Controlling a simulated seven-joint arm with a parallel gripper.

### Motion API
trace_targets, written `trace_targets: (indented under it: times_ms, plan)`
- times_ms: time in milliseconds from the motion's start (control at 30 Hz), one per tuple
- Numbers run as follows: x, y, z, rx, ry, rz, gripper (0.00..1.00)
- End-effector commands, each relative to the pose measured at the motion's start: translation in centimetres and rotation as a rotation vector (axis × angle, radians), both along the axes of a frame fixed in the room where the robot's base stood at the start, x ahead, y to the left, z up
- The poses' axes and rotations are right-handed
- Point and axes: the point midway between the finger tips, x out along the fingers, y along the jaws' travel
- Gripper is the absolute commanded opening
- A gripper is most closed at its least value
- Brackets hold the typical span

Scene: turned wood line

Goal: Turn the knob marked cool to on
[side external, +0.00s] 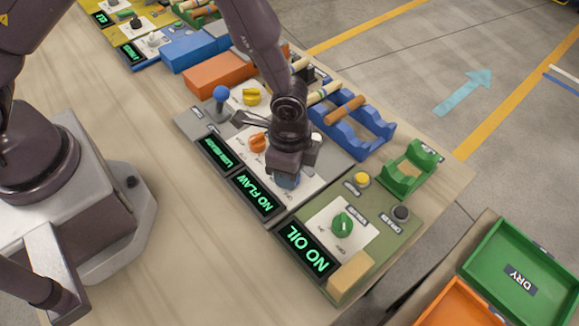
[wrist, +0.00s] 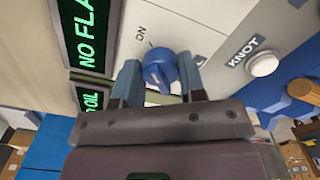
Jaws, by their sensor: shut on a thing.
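A blue knob (wrist: 160,72) sits on a white plate (wrist: 190,35) with an "ON" mark beside it in the wrist view. My gripper (wrist: 160,84) is shut on this knob, one finger on each side. In the side view my gripper (side external: 287,174) is low over the panel and the blue knob (side external: 288,182) shows just under it, mostly hidden. I cannot read a "cool" label, and the knob's pointing direction is unclear. An orange knob (side external: 258,143), a yellow knob (side external: 251,94) and a green knob (side external: 343,222) stand on nearby plates.
Lit screens read "NO FLAW" (side external: 257,193) and "NO OIL" (side external: 306,252). A white button (wrist: 263,64) marked "KNOT" is right of the knob. A blue joystick (side external: 221,94), blue rack (side external: 352,123) and green cradle (side external: 410,168) stand nearby. The wooden bench is clear at left.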

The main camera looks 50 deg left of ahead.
Motion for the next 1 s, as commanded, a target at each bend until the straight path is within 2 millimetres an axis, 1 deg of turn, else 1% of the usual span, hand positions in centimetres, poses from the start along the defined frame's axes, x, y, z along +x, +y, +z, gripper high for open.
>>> trace_targets:
  times_ms: [367,400,500,733,833,933,1000]
  plan:
    - [0.0,0.0,0.1,0.001,0.0,-0.008,0.14]
    - [0.0,0.0,0.1,0.001,0.0,-0.008,0.42]
    - [0.0,0.0,0.1,0.001,0.0,-0.007,0.63]
    - [0.0,0.0,0.0,0.0,0.0,-0.006,0.63]
    - [0.0,0.0,0.4,0.001,-0.001,-0.005,0.63]
    - [0.1,0.0,1.5,-0.001,-0.003,-0.004,0.63]
    - [0.1,0.0,2.8,0.0,-0.005,-0.005,0.63]
